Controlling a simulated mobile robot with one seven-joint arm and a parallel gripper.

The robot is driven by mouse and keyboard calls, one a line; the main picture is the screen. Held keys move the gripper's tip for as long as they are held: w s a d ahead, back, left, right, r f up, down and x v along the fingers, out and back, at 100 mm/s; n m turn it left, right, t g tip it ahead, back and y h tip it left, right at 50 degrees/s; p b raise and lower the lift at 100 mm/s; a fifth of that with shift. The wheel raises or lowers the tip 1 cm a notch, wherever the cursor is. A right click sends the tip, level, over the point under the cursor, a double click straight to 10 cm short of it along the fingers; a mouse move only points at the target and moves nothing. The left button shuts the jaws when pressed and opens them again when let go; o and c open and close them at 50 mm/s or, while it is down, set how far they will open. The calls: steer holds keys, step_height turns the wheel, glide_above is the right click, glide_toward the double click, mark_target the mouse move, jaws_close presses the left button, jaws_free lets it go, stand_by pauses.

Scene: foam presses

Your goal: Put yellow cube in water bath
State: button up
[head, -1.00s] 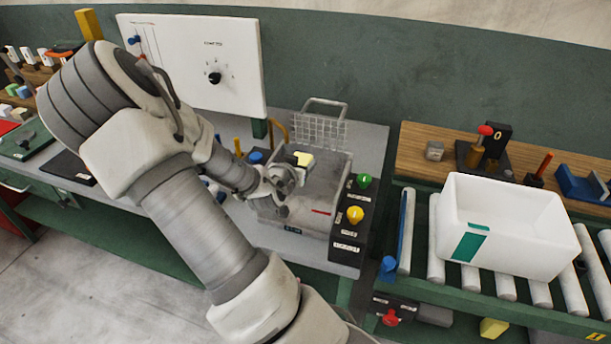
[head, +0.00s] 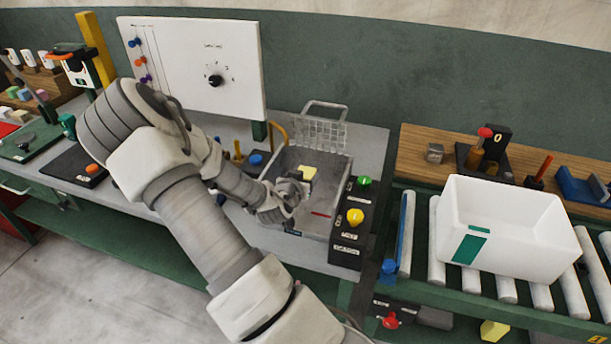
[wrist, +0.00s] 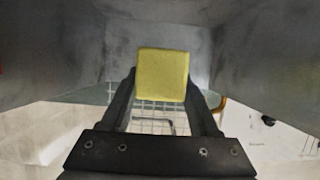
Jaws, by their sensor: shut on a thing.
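The yellow cube (head: 307,173) is between the fingers of my gripper (head: 300,182), inside the top opening of the grey water bath (head: 318,216). In the wrist view the yellow cube (wrist: 162,75) sits at the tips of my gripper's two dark fingers (wrist: 162,92), which are shut on it. Grey bath walls surround it there. Whether the cube touches the bath floor cannot be told. My gripper and forearm hide the bath's front left part.
A wire basket (head: 324,130) stands upright at the bath's back edge. A black panel with a green knob and a yellow knob (head: 355,217) runs along the bath's right side. A white bin (head: 510,225) stands on rollers at right. A white dial board (head: 195,65) stands behind.

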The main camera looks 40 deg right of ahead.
steer(key=shift+a+f+b, duration=0.1)
steer(key=shift+f+b, duration=0.4)
steer(key=shift+f, duration=0.05)
steer(key=shift+s+a+f, duration=0.1)
steer(key=shift+s, duration=0.05)
steer(key=o, duration=1)
steer(key=shift+f, duration=0.1)
steer(key=o, duration=0.3)
steer(key=shift+s+f, duration=0.1)
steer(key=shift+f, duration=0.05)
steer(key=shift+r+p, duration=0.8)
steer(key=shift+p, duration=0.1)
steer(key=v, duration=1.1)
steer(key=shift+a+r, duration=0.2)
steer(key=shift+r, duration=0.2)
